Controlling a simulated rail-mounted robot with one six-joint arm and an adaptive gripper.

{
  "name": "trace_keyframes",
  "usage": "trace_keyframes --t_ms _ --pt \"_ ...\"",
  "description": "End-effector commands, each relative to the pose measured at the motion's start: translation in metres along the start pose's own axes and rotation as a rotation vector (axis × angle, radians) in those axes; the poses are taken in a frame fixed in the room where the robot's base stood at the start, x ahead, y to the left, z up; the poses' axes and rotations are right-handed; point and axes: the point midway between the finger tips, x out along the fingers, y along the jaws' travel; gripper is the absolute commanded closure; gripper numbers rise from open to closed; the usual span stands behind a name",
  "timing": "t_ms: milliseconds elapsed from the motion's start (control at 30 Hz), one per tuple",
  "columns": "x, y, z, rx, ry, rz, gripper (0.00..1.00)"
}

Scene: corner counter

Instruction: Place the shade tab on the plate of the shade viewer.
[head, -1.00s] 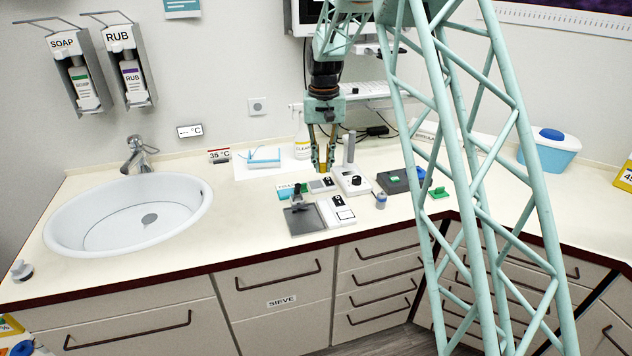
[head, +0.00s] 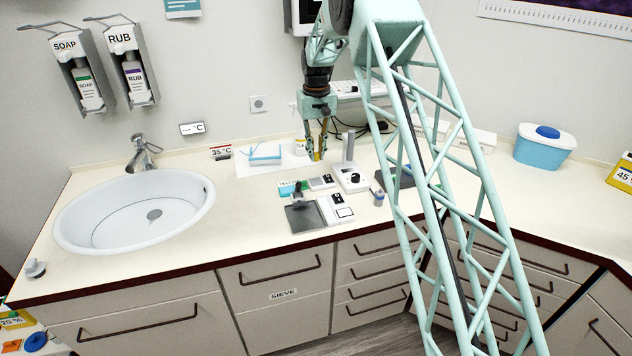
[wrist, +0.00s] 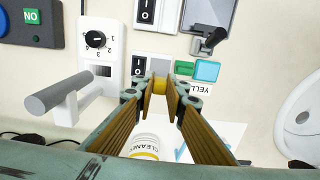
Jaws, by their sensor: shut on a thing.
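My gripper (head: 317,157) is shut on a small yellow piece (wrist: 159,86), seemingly the shade tab, held at the fingertips above the back of the counter. I cannot tell for certain which device is the shade viewer. A white device (head: 353,179) with a black dial and an upright grey post stands just right of and below my gripper; it also shows at left in the wrist view (wrist: 98,60). A dark grey plate (head: 304,218) with a black clamp-like part lies nearer the front edge. It shows at the top of the wrist view (wrist: 207,14).
Two white switch boxes (head: 342,214) (head: 321,182) stand beside the plate. Green and cyan blocks (wrist: 207,70) sit by a label starting "YELL". A cleaner bottle (wrist: 146,146) stands behind. A dark box (wrist: 33,22) is right of the dial device.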

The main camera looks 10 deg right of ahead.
Motion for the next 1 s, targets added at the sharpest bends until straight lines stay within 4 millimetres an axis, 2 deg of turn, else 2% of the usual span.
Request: trace_keyframes --t_ms 367,800,1000 --pt "0.004 0.000 0.000 0.000 0.000 0.000 0.96" --pt "0.052 0.000 0.001 0.000 -0.001 0.000 0.96" --pt "0.062 0.000 0.000 0.000 0.000 0.000 0.96"
